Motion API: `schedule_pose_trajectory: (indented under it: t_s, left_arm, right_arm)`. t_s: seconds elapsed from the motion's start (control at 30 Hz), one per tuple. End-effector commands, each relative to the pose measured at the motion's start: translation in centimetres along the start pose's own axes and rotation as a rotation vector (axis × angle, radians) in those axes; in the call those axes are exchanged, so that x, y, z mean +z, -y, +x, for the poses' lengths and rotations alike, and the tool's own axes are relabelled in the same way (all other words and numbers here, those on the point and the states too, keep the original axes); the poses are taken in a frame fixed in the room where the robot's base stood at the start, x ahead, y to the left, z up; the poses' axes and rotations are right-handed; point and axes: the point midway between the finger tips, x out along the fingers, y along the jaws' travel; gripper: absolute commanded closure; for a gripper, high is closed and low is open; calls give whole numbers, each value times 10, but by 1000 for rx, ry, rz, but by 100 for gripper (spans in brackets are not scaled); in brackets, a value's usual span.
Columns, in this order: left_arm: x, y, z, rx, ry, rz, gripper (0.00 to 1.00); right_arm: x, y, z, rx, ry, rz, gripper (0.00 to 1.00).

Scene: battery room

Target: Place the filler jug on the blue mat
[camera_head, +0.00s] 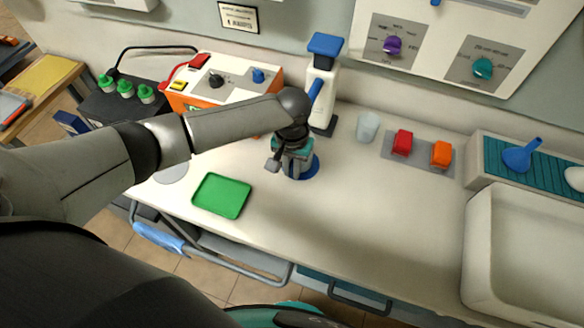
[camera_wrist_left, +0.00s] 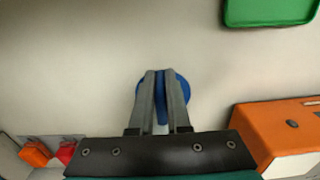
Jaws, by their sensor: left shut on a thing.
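My left gripper (camera_head: 293,170) is above the counter, pointing down over a round blue mat (camera_head: 313,169). The mat shows on both sides of the fingers in the left wrist view (camera_wrist_left: 183,92). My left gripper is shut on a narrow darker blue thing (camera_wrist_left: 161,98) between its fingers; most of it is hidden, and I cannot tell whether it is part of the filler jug. A tall white container with a blue top (camera_head: 324,85) and blue handle stands behind the gripper. My right gripper is not in view.
A green tray (camera_head: 221,195) lies left of the mat. An orange-sided unit (camera_head: 225,82) stands at the back left. A clear cup (camera_head: 367,128), a red block (camera_head: 402,142) and an orange block (camera_head: 441,154) are to the right, before the sink (camera_head: 480,240). The counter front right is clear.

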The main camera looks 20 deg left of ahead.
Motion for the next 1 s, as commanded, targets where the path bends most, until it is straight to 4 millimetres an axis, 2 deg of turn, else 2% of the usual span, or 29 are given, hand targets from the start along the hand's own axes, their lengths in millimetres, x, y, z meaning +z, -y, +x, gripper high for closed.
schedule_pose_trajectory:
  t_s: [0.27, 0.3, 0.53, 0.83, 1.0]
  left_arm:
    - [0, -1, 2, 1, 0, 0, 100]
    - [0, 0, 2, 1, -1, 0, 81]
    - [0, 0, 2, 1, -1, 0, 55]
    - [0, 0, -1, 1, -2, 0, 55]
    - [-1, -1, -25, 4, -4, 0, 55]
  right_arm:
    - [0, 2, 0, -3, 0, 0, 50]
    - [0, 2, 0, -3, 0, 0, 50]
    - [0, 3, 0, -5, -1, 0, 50]
    - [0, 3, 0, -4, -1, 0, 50]
    - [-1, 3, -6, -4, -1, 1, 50]
